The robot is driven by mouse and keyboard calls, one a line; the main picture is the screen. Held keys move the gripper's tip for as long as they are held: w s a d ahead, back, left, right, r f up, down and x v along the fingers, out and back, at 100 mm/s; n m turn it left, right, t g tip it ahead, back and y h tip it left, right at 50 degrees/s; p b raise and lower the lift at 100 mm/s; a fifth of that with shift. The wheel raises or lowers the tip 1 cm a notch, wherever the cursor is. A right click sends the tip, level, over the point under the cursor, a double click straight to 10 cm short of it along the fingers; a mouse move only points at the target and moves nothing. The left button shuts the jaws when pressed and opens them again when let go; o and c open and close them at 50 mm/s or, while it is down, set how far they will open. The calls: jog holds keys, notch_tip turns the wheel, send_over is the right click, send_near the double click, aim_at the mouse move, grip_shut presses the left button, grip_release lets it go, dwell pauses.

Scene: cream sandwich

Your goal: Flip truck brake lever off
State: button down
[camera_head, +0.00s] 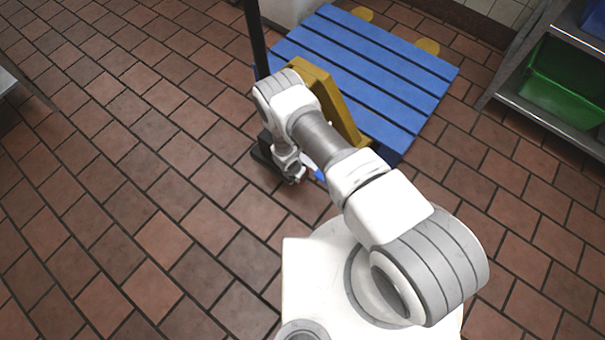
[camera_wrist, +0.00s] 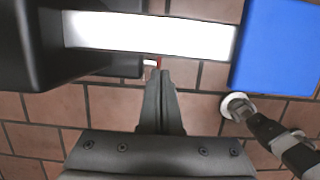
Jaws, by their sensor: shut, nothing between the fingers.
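The pallet truck shows in the head view, with a yellow body (camera_head: 335,105) and an upright black handle post (camera_head: 257,40). My gripper (camera_head: 297,180) is low beside the truck's near end, largely hidden by my wrist there. In the wrist view my gripper (camera_wrist: 164,72) is shut and empty, its fingers together. A small red and white part (camera_wrist: 152,63) shows just beyond the fingertips, under a dark edge. It may be the brake lever; I cannot tell whether the fingers touch it.
A blue slatted pallet (camera_head: 365,62) lies over the truck's forks. A shelf with a green bin (camera_head: 562,85) stands at the right. In the wrist view, a black housing (camera_wrist: 35,50) and blue panel (camera_wrist: 275,50) flank a bright bar (camera_wrist: 150,33). Tiled floor is clear at left.

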jog(key=w+d+p+v, duration=0.1)
jog(key=p+v, duration=0.4)
jog(key=v, duration=0.5)
jog(key=shift+r, duration=0.15)
jog(key=shift+a, duration=0.15)
